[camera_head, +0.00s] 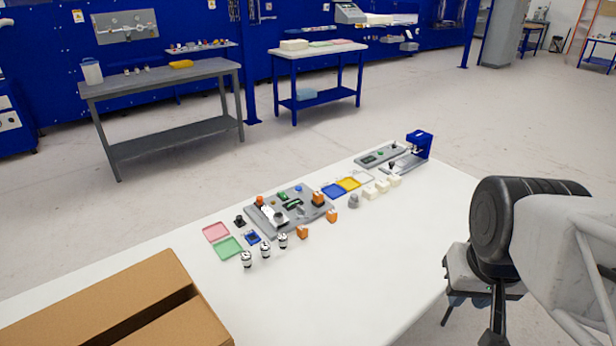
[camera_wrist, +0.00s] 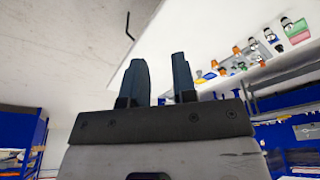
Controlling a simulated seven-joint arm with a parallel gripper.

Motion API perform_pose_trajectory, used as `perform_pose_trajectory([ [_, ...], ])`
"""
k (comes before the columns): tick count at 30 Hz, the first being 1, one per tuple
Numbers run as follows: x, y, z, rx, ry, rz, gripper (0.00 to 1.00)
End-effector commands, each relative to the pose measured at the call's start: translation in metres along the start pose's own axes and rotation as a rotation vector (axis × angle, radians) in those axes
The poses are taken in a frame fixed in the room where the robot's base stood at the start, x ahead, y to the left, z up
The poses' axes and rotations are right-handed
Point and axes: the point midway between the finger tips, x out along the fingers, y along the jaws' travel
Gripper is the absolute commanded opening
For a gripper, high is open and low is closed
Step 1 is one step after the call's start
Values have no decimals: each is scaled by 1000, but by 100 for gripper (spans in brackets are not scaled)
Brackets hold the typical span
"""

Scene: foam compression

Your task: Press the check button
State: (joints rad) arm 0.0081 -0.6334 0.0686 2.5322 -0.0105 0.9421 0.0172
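I cannot tell which button is the check button, as no labels are readable. A grey control board (camera_head: 268,222) on the white table carries a small green part (camera_head: 282,196), a blue round part (camera_head: 298,188) and orange parts. Farther back, a second grey panel (camera_head: 372,160) has a dark display and a small green button (camera_head: 380,153), beside a blue press (camera_head: 419,145). My gripper (camera_wrist: 158,60) has its two dark fingers apart, with nothing between them. In the head view it hangs at the right, beyond the table edge, away from both panels.
The white table (camera_head: 350,270) has a clear front right area. Pink (camera_head: 215,232), green (camera_head: 228,248), blue (camera_head: 333,190) and yellow (camera_head: 349,184) trays, white blocks (camera_head: 381,187) and small cylinders (camera_head: 265,250) surround the boards. A cardboard box (camera_head: 130,295) fills the front left.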

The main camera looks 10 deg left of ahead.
Motion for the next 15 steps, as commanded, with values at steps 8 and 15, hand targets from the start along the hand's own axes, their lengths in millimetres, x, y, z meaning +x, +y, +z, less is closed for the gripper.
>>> perform_pose_trajectory([
  [8, 0, 0, 0, 0, 0, 0, 0],
  [15, 0, 0, 0, 0, 0, 0, 0],
])
